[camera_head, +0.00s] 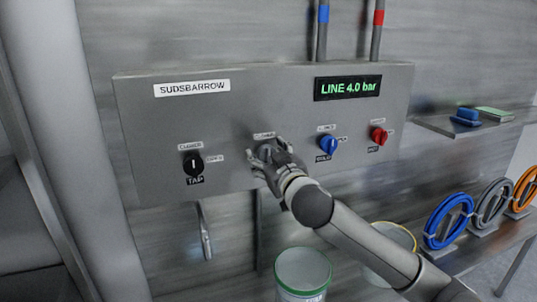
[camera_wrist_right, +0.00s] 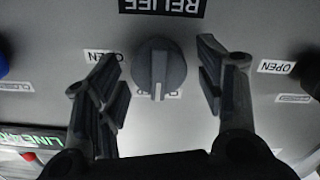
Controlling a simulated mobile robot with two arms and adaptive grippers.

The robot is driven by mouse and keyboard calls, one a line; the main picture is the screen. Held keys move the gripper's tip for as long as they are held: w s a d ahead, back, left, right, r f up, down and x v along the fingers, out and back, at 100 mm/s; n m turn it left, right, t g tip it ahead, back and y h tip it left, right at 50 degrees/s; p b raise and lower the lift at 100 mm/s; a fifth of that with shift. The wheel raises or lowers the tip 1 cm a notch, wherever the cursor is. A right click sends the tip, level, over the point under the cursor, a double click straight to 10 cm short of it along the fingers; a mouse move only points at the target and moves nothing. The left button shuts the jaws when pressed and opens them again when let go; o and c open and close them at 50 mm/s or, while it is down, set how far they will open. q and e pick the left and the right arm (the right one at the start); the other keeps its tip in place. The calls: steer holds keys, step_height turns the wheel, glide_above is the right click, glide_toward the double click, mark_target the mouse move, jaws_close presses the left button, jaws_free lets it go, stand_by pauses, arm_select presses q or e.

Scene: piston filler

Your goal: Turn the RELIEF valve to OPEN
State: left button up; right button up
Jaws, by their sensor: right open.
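The RELIEF valve is a grey round knob (camera_wrist_right: 160,66) with a raised grip bar, seen in the right wrist view. Its white pointer line points down in that view, away from the RELIEF label (camera_wrist_right: 162,5) and toward a half-hidden label. An upside-down OPEN label (camera_wrist_right: 103,58) lies left of the knob, partly behind a finger. My right gripper (camera_wrist_right: 157,56) is open, with one finger on each side of the knob and a visible gap on both sides. In the head view my right gripper (camera_head: 266,154) covers most of this knob. My left gripper is not in view.
On the same grey panel (camera_head: 230,115) are a black TAP knob (camera_head: 193,163), a blue knob (camera_head: 328,145) and a red knob (camera_head: 378,136). A display (camera_head: 347,87) reads LINE 4.0 bar.

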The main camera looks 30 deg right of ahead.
steer(key=c, duration=1)
steer(key=shift+c, duration=0.2)
